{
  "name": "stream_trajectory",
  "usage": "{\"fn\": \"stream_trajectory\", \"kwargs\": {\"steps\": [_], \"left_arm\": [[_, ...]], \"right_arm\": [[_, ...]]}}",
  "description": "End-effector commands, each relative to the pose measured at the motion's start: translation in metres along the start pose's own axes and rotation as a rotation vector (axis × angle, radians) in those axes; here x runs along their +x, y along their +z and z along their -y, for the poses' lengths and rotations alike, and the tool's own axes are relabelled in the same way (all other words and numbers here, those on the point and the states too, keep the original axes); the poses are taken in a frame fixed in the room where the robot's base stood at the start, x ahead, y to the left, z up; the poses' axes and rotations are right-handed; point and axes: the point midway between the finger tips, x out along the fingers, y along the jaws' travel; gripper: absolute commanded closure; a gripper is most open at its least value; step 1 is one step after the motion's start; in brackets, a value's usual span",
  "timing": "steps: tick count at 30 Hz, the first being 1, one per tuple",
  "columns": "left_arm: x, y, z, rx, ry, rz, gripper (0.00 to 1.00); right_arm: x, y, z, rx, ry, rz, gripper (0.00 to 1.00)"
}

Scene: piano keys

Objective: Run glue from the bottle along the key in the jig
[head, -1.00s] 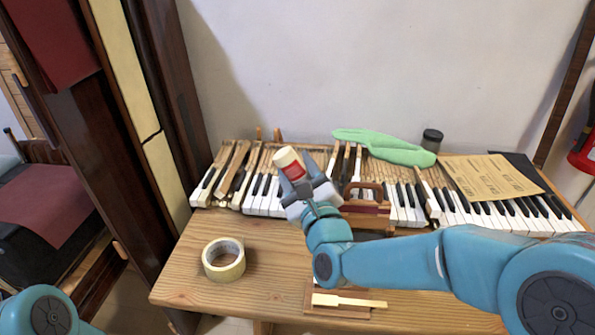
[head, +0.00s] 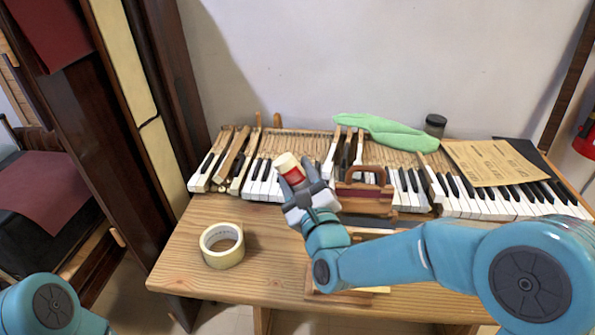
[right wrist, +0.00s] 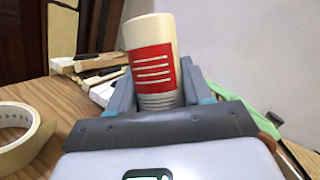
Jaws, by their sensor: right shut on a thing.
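The glue bottle (head: 290,168), cream with a red label, is held in my right gripper (head: 303,184) above the front of the keyboard. In the right wrist view the bottle (right wrist: 151,60) stands slightly tilted between both fingers, which are shut on it. The jig (head: 322,294) lies on the bench near its front edge, mostly hidden behind my right arm. A bit of the pale key (head: 379,289) in it shows below the arm. The bottle's nozzle cannot be made out. My left gripper is out of view; only part of my left arm shows at the lower left.
A roll of tape (head: 222,246) lies on the bench to the left. The keyboard (head: 465,207) runs along the back, with a wooden-handled tool (head: 363,190), a green cloth (head: 385,132), a dark jar (head: 435,125) and a paper sheet (head: 492,163). The bench's left front is clear.

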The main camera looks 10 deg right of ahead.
Motion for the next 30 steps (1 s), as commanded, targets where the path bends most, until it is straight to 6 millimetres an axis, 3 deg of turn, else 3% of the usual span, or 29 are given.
{"fn": "stream_trajectory", "kwargs": {"steps": [30], "left_arm": [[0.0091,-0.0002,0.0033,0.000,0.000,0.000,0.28]], "right_arm": [[0.0004,-0.0057,-0.0035,0.000,-0.001,0.001,0.81]]}}
